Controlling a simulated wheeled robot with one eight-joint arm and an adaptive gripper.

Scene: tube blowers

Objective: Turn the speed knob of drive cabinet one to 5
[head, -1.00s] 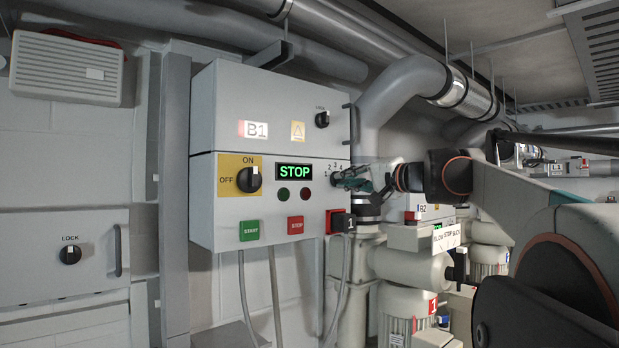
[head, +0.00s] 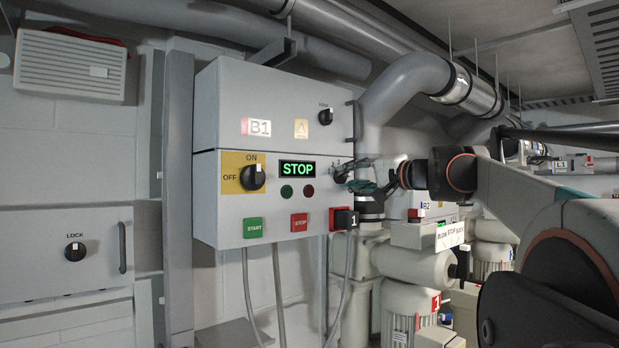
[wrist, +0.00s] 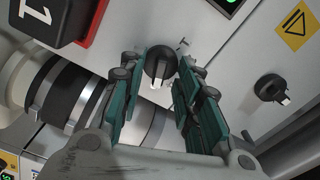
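The drive cabinet (head: 208,215) marked B1 fills the middle of the head view, its display reading STOP. The speed knob (wrist: 158,68) is black and round with a white pointer, which points down in the wrist view. In the head view the knob, at the right of the cabinet's lower front, is largely hidden by my gripper (head: 349,177). In the wrist view my gripper (wrist: 166,62) is open, with its green fingers on either side of the knob. I cannot tell whether they touch it. Most of the scale is hidden, so the setting cannot be read.
An ON/OFF switch (head: 253,177), a green START button (head: 253,227) and a red STOP button (head: 299,222) share the cabinet front. A black switch on red (head: 344,219) is just below my gripper. A large pipe (head: 400,88) rises behind. Another black knob (head: 325,117) sits above.

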